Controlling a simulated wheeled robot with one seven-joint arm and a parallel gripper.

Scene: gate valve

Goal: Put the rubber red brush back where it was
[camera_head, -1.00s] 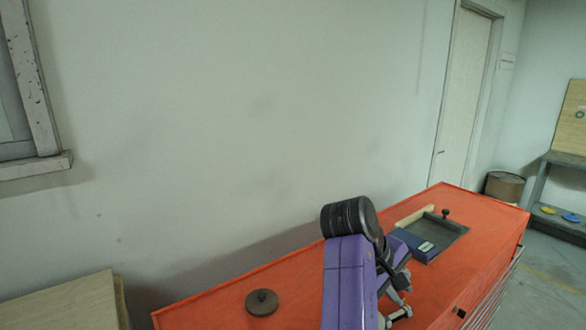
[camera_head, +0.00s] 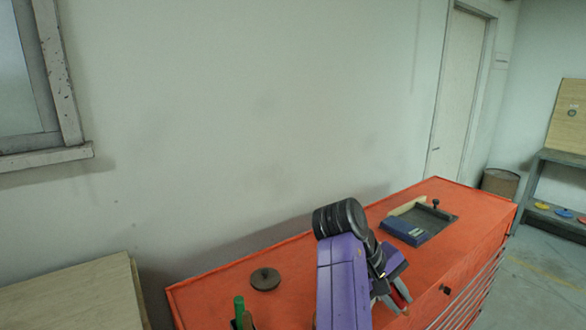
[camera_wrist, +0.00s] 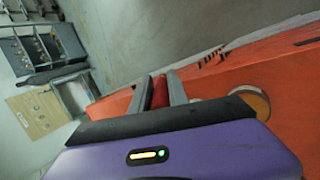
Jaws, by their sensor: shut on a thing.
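My gripper (camera_head: 398,300) is above the orange bench top (camera_head: 215,296), to the right of my purple wrist. In the wrist view its two grey fingers (camera_wrist: 160,90) are shut on a narrow dark red piece (camera_wrist: 159,92), which looks like the rubber red brush. Only a small part of it shows between the fingers; the rest is hidden. In the head view the brush cannot be made out clearly.
A dark tray (camera_head: 432,228) with a blue block (camera_head: 402,231) is at the bench's far right. A round brown disc (camera_head: 265,279) lies at left. A green handle (camera_head: 240,308) stands at the front. A wooden board (camera_head: 70,295) is left of the bench.

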